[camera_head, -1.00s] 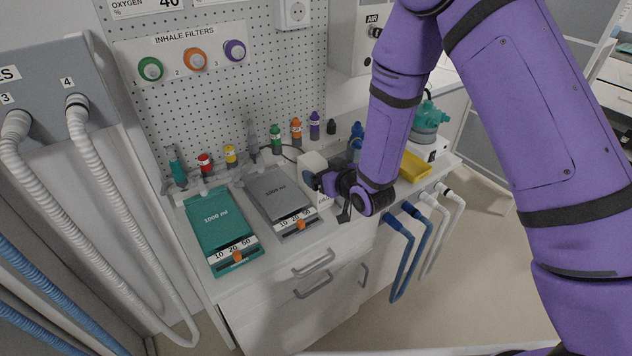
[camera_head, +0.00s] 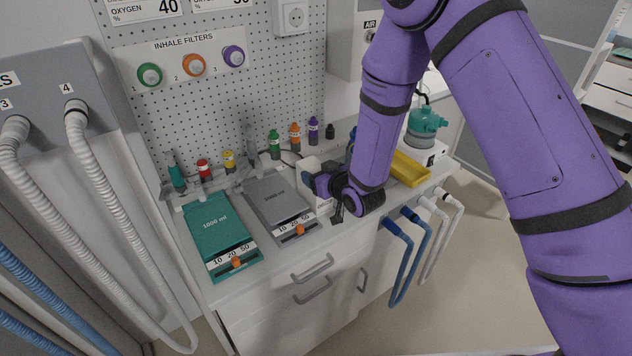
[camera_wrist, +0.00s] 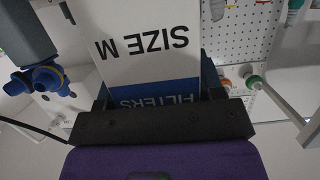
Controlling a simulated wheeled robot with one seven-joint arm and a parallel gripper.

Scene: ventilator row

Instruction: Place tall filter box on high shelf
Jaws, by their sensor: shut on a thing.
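The tall filter box (camera_wrist: 140,48) is white with a blue band, and its printing "SIZE M" and "FILTERS" reads upside down in the wrist view. My gripper (camera_wrist: 160,95) is shut on it, with a dark finger on each side of the blue band. In the head view the white box (camera_head: 311,172) shows beside the grey 1000 ml unit, and my gripper (camera_head: 318,186) reaches it from the right. My wrist hides part of the box there. I cannot tell whether its base touches the counter. The high shelf is not clearly seen.
A teal unit (camera_head: 218,226) and a grey unit (camera_head: 275,199) lie left of the box. Several small coloured bottles stand behind, below the pegboard (camera_head: 200,110). A yellow tray (camera_head: 409,170) and a teal-topped device (camera_head: 425,125) stand to the right. Hoses hang at the counter's front.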

